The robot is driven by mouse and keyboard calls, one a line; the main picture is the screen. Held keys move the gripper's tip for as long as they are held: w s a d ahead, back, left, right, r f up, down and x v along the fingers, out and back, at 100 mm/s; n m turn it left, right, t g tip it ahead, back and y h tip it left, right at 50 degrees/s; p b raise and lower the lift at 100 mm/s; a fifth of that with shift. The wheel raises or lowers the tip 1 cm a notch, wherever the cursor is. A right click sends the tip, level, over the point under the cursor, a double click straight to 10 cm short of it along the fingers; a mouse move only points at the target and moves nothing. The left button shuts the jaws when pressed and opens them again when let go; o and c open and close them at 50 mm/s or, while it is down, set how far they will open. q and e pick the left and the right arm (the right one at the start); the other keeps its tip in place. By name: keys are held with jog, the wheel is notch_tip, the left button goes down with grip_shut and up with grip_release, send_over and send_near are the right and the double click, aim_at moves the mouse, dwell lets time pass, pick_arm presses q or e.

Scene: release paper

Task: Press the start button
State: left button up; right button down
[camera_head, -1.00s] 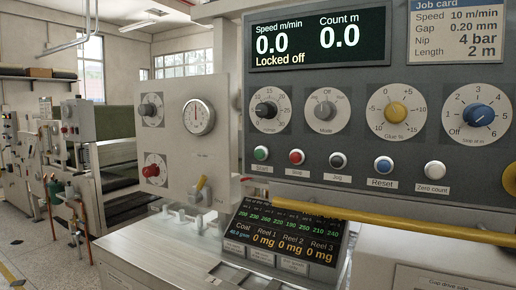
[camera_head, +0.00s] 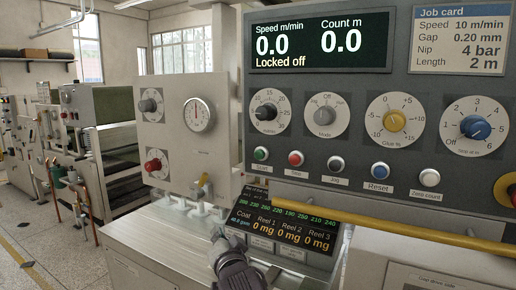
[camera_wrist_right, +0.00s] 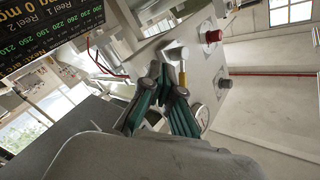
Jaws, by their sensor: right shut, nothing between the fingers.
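The green start button (camera_head: 261,154) is on the grey control panel, at the left of the button row, with a label under it. My right gripper (camera_head: 217,240) comes up from the bottom of the head view, in front of the small coat and reel display (camera_head: 285,222). It is below and left of the start button and apart from it. In the right wrist view its fingers (camera_wrist_right: 168,62) are together with nothing between them. The start button is not seen in the wrist view. My left gripper is not in view.
The upper screen (camera_head: 320,41) reads "Locked off". A side panel (camera_head: 180,130) with a gauge stands left.

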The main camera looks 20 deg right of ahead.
pick_arm(q)
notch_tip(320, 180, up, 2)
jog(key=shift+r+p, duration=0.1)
jog(key=shift+p, duration=0.65)
pick_arm(e)
jog(key=s+d+r+m+t+h, duration=0.1)
jog(key=s+r+m, duration=0.1)
jog(key=r, duration=0.7)
jog(key=s+d+r+m+t, duration=0.1)
jog(key=s+r+m, duration=0.1)
jog(key=r, duration=0.7)
jog(key=shift+s+t+h, duration=0.4)
jog(key=shift+s, duration=0.5)
jog(key=shift+r, duration=0.15)
